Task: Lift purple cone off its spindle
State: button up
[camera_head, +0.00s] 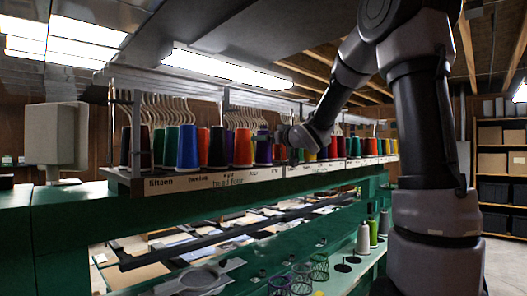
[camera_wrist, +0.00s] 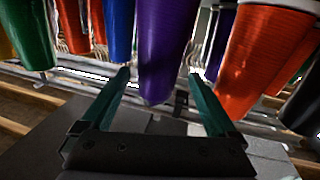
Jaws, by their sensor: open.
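The purple cone (camera_head: 263,149) stands upright on the shelf (camera_head: 215,179) among a row of thread cones. In the wrist view the purple cone (camera_wrist: 165,40) hangs into the picture from the top, between the two green fingers. My gripper (camera_wrist: 158,76) is open, with one finger on each side of the cone. I cannot tell whether either finger touches it. In the head view my gripper (camera_head: 283,137) is at the purple cone's right, partly hidden by the arm. The spindle under the cone is hidden.
An orange cone (camera_head: 243,148) stands close left of the purple one. In the wrist view a blue cone (camera_wrist: 118,30) and an orange-red cone (camera_wrist: 262,60) flank it closely. Hooks hang behind the row. Spare cones (camera_head: 363,238) stand on a lower ledge.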

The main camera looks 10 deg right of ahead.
jog(key=shift+x, duration=2.8)
jog(key=shift+d, duration=0.15)
grip_shut()
notch_tip(320, 180, up, 10)
